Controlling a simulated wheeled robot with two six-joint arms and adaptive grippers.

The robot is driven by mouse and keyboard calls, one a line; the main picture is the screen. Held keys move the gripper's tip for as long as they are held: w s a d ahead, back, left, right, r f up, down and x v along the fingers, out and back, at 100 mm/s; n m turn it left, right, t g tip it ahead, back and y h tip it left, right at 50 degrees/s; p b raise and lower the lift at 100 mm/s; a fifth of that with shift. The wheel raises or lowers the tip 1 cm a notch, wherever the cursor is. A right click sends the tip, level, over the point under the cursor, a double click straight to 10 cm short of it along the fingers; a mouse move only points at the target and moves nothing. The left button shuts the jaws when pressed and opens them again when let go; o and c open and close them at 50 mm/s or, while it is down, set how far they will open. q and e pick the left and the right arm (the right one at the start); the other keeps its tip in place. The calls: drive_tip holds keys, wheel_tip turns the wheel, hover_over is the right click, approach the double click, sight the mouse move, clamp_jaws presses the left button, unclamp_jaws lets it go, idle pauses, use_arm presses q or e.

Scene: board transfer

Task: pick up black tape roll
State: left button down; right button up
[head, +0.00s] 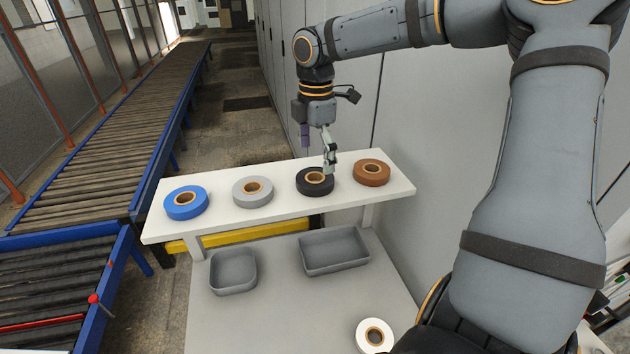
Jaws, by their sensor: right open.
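The black tape roll (306,189) lies flat on the white raised shelf (225,223), between a grey roll on its left and a brown roll on its right. My right gripper (329,172) points down at the right side of the black roll, with its fingertips at or just over the roll. Its fingers overlap the roll's right edge in the head view, and I cannot tell whether they touch it. The gripper is open. My left gripper is not in view.
A blue tape roll (184,205), a grey roll (252,193) and a brown roll (371,174) share the shelf. Below are two grey bins, a square one (234,288) and a rectangular one (336,268), and a white roll (362,338). A roller conveyor (120,130) runs along the left.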

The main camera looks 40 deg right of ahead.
sight(316, 174)
wheel_tip(316, 174, down, 4)
drive_tip(key=shift+s+a+f+p, duration=0.1)
drive_tip(key=shift+a+p, duration=0.05)
drive_tip(key=shift+p, duration=0.25)
drive_tip(key=shift+f, duration=0.45)
drive_tip(key=shift+r, duration=0.1)
drive_tip(key=c, duration=1.1)
